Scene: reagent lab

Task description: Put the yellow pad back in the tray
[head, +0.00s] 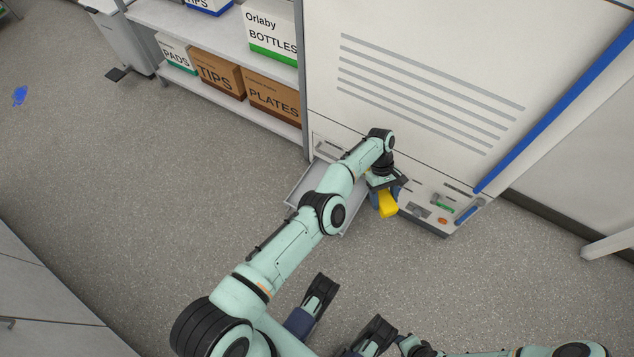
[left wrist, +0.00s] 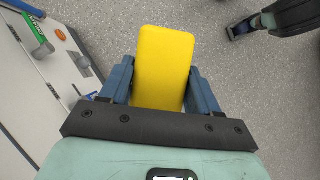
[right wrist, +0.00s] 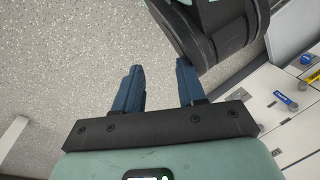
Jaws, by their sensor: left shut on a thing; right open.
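The yellow pad (head: 387,204) is held in my left gripper (head: 376,194), in front of the white cabinet's lower panel. In the left wrist view the yellow pad (left wrist: 164,68) sits between both fingers of my left gripper (left wrist: 162,88), which is shut on it. The grey tray (head: 300,188) is pulled out low at the cabinet's base, to the left of the pad. My left arm hides much of the tray. My right gripper (right wrist: 158,82) is open and empty; in the head view it is near the bottom edge (head: 338,322), far from the tray.
The floor (head: 150,180) at left is clear except for a blue patch (head: 20,95).

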